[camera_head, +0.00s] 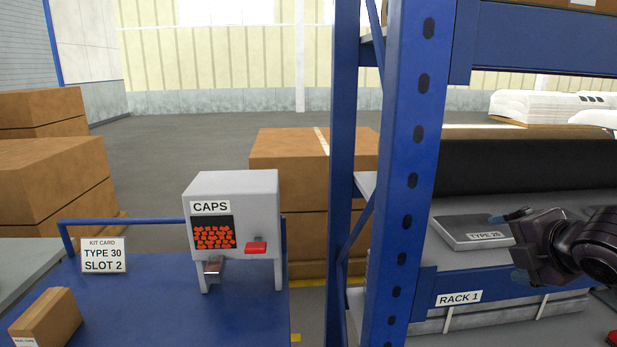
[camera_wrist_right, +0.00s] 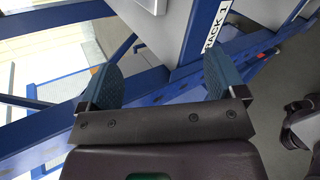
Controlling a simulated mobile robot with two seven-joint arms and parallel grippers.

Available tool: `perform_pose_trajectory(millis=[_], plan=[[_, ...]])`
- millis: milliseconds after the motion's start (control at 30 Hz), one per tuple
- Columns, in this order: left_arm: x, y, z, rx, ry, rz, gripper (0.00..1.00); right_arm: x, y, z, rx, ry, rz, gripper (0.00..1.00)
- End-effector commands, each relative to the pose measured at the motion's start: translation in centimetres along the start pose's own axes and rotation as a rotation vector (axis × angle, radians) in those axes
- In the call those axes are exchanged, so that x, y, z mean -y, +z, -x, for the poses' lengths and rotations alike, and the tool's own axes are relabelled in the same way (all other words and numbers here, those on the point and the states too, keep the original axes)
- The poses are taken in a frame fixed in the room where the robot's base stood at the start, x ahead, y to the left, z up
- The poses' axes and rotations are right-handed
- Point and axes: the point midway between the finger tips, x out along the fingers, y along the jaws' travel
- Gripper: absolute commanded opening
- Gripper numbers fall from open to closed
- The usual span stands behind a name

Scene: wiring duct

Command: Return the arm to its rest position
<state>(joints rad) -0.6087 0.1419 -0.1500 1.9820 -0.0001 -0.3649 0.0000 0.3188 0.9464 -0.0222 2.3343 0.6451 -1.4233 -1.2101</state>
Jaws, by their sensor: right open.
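My right gripper (camera_head: 517,247) is at the right of the head view, in front of the rack shelf. Its dark arm comes in from the right edge. In the right wrist view its two blue-grey fingers (camera_wrist_right: 160,85) stand wide apart with nothing between them. A flat grey box labelled TYPE 25 or similar (camera_head: 470,232) lies on the shelf just left of the gripper; the gripper appears apart from it. My left gripper is not in view.
A blue rack post (camera_head: 408,180) stands left of the gripper. The shelf edge carries a RACK 1 label (camera_head: 459,298). Further left, a blue cart (camera_head: 150,300) bears a grey CAPS dispenser (camera_head: 260,205), a kit card (camera_head: 103,257) and a small brown box (camera_head: 46,318). Cartons (camera_head: 290,160) stand behind.

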Motion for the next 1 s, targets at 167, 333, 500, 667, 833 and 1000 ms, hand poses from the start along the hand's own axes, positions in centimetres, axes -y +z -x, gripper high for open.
perform_pose_trajectory(millis=[167, 333, 500, 667, 833, 1000], plan=[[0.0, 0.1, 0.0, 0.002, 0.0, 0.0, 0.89, 8.9, -3.7, -2.4, -0.01, -0.129, -0.339, 0.89], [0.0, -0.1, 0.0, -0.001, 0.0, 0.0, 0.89, 16.6, -7.2, -2.7, 0.033, -0.249, -0.67, 0.89], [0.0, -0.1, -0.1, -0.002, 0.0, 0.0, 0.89, 23.8, -10.8, -1.4, 0.124, -0.363, -1.006, 0.89], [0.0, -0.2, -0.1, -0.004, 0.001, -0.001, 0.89, 29.2, -13.8, 0.7, 0.248, -0.45, -1.299, 0.89], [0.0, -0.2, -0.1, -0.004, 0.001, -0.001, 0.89, 33.0, -16.0, 2.9, 0.377, -0.507, -1.526, 0.89], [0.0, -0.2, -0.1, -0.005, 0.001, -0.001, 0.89, 35.7, -17.7, 4.9, 0.499, -0.544, -1.702, 0.89]])
